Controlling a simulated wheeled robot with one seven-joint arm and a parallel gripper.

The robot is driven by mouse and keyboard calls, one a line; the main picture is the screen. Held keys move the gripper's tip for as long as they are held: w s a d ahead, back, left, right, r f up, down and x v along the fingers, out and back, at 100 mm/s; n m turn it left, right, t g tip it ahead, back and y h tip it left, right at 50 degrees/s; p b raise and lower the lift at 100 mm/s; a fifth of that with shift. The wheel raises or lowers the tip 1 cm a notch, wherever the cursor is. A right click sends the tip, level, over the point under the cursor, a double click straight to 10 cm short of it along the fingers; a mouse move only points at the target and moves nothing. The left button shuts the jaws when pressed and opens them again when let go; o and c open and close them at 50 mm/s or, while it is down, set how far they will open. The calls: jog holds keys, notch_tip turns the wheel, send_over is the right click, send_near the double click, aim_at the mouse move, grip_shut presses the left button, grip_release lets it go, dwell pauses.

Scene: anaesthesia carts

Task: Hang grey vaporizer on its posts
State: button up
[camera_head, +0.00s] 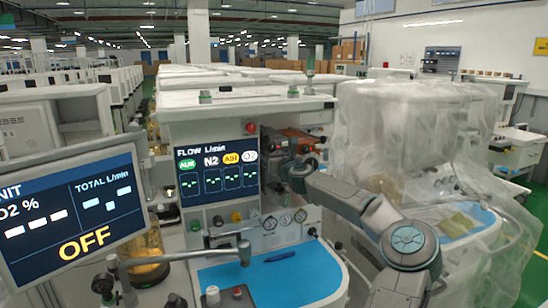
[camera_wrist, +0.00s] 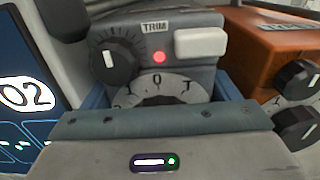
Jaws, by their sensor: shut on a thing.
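The grey vaporizer (camera_wrist: 190,75) fills the middle of the wrist view. It has a black knob, a TRIM label, a red button, a white block and a numbered dial at its front. My gripper (camera_wrist: 158,98) is shut on it, with blue fingers showing along its left and right sides. In the head view my gripper (camera_head: 296,168) is at the cart's back bar, right of the flow screen, and mostly hides the grey vaporizer. The posts are hidden in both views, so I cannot tell whether the vaporizer is seated on them.
An orange vaporizer (camera_wrist: 262,50) with black knobs stands close on the right. The flow screen (camera_head: 217,175) is close on the left. Gauges (camera_head: 285,220) and a blue worktop (camera_head: 275,275) with a pen lie below. A plastic-wrapped cart (camera_head: 400,130) stands to the right.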

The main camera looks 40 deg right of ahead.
jog(key=shift+f+b, duration=0.6)
jog(key=shift+b, duration=0.15)
jog(key=o, duration=1.8)
jog(key=shift+a+f, duration=0.1)
jog(key=b+v, duration=0.4)
jog(key=v, duration=1)
